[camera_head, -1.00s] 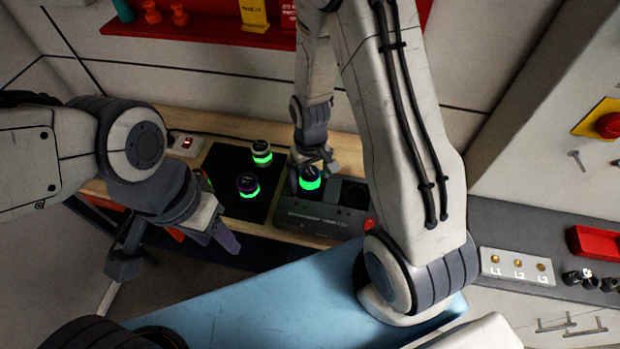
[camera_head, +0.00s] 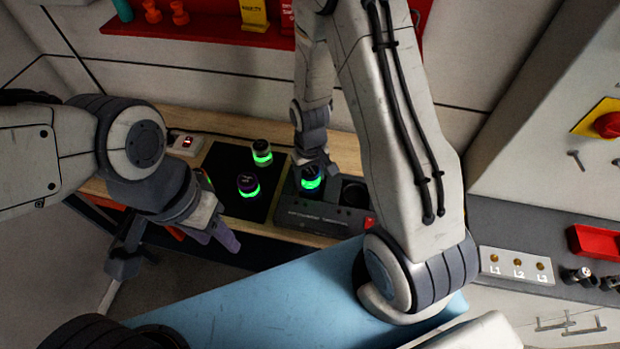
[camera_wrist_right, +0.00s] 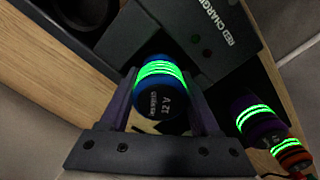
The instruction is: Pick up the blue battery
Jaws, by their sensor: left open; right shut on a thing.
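The blue battery (camera_head: 311,184), with green glowing bands, stands at the dark charger (camera_head: 300,216) in the head view. It also shows in the right wrist view (camera_wrist_right: 158,75), with a dark end marked 12 V. My right gripper (camera_head: 312,174) is shut on it, with one finger on each side in the right wrist view (camera_wrist_right: 160,108). Whether the battery is still seated in its socket, I cannot tell. My left gripper (camera_head: 175,248) is open and empty, to the left and in front of the bench.
An empty round socket (camera_head: 355,194) lies right of the blue battery. A red shelf (camera_head: 200,32) is behind.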

